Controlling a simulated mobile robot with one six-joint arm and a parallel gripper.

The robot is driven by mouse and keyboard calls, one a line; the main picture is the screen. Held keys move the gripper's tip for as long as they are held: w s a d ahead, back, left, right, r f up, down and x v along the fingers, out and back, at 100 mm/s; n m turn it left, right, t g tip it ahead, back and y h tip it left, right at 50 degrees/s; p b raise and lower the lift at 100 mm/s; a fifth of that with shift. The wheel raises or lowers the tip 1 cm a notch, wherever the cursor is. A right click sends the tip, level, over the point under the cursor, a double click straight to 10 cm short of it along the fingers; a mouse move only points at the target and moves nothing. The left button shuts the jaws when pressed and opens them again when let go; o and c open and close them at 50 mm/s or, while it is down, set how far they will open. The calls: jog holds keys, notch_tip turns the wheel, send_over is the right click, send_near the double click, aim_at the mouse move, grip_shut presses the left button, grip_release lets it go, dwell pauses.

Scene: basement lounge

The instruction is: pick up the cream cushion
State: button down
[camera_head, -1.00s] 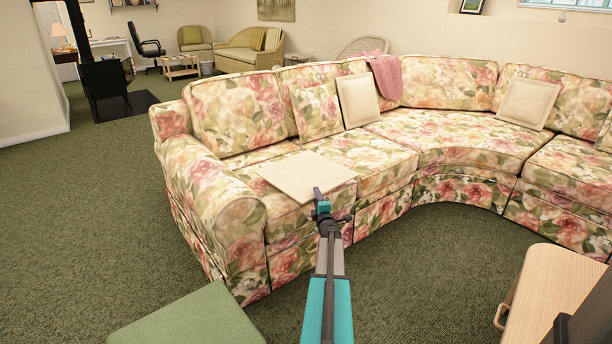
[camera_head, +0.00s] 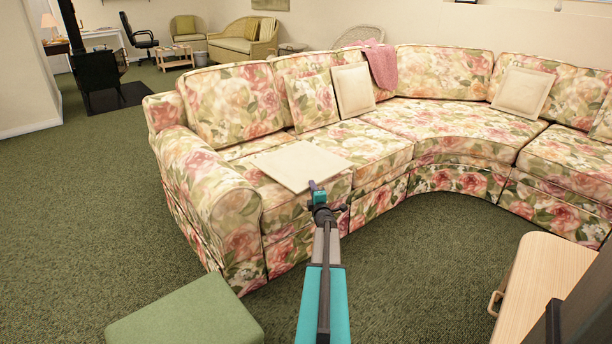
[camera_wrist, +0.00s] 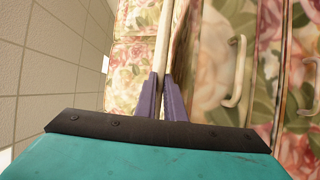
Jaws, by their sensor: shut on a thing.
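A flat cream cushion (camera_head: 298,166) lies roughly level over the seat at the left end of the floral sofa (camera_head: 225,205). I cannot tell whether it touches the seat. My gripper (camera_head: 317,188) is shut on its near edge. In the wrist view the cushion shows as a thin pale strip (camera_wrist: 164,40) between the two purple fingers (camera_wrist: 163,88). Two similar cream cushions lean on the sofa back: one at the left beside a floral cushion (camera_head: 354,90), one farther right (camera_head: 522,92).
A pink throw (camera_head: 380,65) hangs over the sofa back. A green-topped stool (camera_head: 185,318) is at the front left. A light wooden cabinet (camera_head: 550,285) with a handle stands at the front right. Green carpet is open at the left and inside the sofa's curve.

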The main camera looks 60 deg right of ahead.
jog(key=shift+r, duration=0.15)
jog(key=s+a+r+p, duration=0.3)
jog(key=s+a+r, duration=0.1)
jog(key=s+a, duration=0.7)
jog(key=shift+a+r, duration=0.25)
jog(key=shift+r, duration=0.15)
dwell(0.7)
jog(key=shift+r, duration=0.1)
dwell(0.3)
